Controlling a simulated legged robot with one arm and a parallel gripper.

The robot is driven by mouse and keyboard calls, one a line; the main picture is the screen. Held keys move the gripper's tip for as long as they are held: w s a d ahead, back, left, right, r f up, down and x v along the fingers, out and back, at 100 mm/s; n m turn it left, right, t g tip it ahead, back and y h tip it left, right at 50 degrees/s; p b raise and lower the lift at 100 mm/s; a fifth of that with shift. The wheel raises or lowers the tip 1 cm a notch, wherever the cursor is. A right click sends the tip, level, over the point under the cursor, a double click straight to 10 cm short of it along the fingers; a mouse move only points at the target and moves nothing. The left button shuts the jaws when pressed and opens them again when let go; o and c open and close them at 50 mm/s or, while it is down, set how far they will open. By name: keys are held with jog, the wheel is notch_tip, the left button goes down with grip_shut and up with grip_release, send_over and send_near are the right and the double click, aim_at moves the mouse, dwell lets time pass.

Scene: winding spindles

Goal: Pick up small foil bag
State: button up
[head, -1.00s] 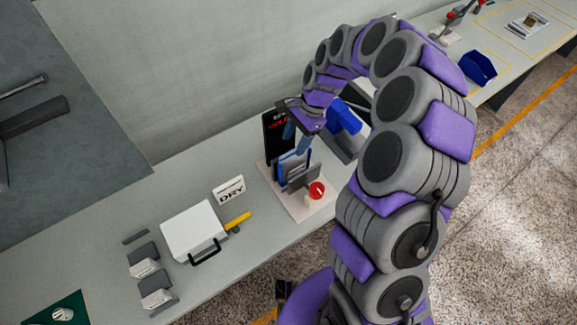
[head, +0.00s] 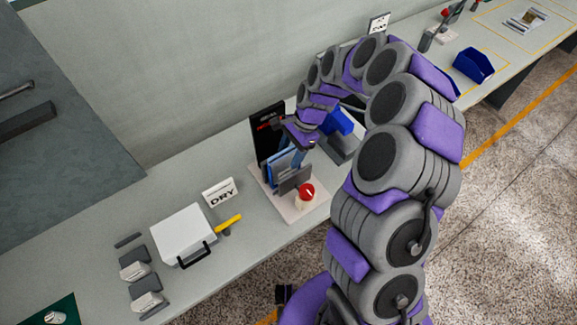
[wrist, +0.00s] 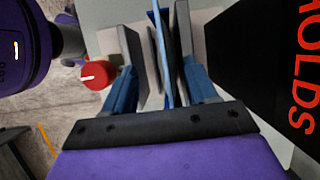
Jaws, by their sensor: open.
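No bag is clearly recognisable as the small foil bag. Upright thin pieces stand in a small rack: a blue sheet (head: 278,166) and a grey plate (head: 294,181). In the wrist view the blue sheet (wrist: 160,45) stands edge-on between grey plates, and the grey plate (wrist: 137,58) is on its left. I cannot tell whether one of these is the foil bag. My gripper (head: 297,154) is over the rack, pointing down. Its blue fingers are open in the wrist view (wrist: 159,72), one on each side of the upright pieces. Contact cannot be told.
The rack's pale base (head: 315,208) carries a red knob (head: 306,192) in front. A black sign panel (head: 268,130) stands close behind. A DRY sign (head: 221,193), a white box (head: 182,233) with a black handle and a blue bin (head: 338,121) are nearby.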

jog(key=shift+a+f, duration=0.1)
jog(key=shift+a, duration=0.35)
jog(key=shift+a+f, duration=0.1)
jog(key=shift+a, duration=0.7)
jog(key=c, duration=0.3)
jog(key=shift+s, duration=0.1)
jog(key=c, duration=0.3)
jog(key=shift+d+f, duration=0.1)
jog(key=shift+d, duration=0.25)
grip_shut()
